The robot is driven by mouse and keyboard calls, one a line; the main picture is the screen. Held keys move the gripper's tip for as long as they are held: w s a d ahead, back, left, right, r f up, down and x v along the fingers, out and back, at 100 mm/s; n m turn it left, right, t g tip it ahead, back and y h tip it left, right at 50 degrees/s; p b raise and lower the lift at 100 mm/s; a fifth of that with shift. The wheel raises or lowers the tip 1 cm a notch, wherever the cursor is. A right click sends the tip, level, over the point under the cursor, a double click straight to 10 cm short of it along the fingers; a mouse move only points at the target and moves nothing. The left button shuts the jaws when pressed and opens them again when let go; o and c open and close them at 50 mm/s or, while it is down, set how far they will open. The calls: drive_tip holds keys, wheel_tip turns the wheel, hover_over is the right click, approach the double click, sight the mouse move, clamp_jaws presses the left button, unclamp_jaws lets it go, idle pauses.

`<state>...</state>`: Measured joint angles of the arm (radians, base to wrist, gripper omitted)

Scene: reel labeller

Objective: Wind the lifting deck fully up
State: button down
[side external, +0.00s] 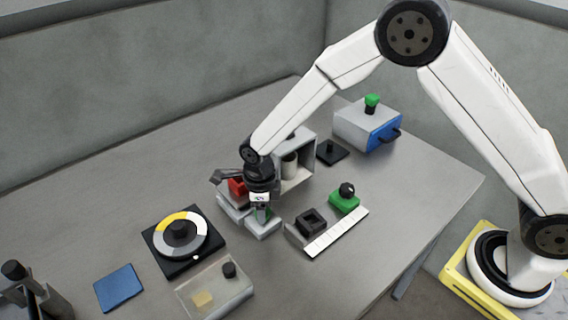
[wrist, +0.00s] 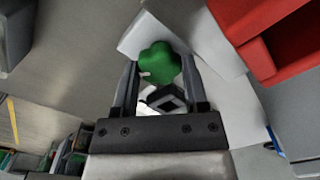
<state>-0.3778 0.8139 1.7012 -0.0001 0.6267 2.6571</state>
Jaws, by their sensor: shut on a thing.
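My gripper (side external: 262,212) points down over the grey-white unit in the middle of the table. In the wrist view its fingers (wrist: 160,85) stand on both sides of a green lobed knob (wrist: 158,62) and are shut on it. The knob shows only as a bit of green in the side view. It sits at a pale block (side external: 263,229), low at the front of the unit. A red part (side external: 237,187) stands beside the gripper and also shows in the wrist view (wrist: 275,35). I cannot tell the lifting deck's height, as my gripper hides much of the unit.
A grey open housing (side external: 305,150) stands close behind the gripper. A green block with a black knob (side external: 344,200), a black square holder (side external: 311,221) and a white strip (side external: 337,233) lie right. A dial turntable (side external: 160,255) and a clear box (side external: 240,291) are front left.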

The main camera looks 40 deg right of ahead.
drive_tip(key=shift+m, duration=2)
drive_tip(key=shift+r, duration=0.1)
drive_tip(key=shift+c, duration=0.5)
unclamp_jaws()
drive_tip(key=shift+r, duration=0.1)
drive_tip(key=shift+r, duration=3.8)
drive_tip(key=shift+d, duration=0.1)
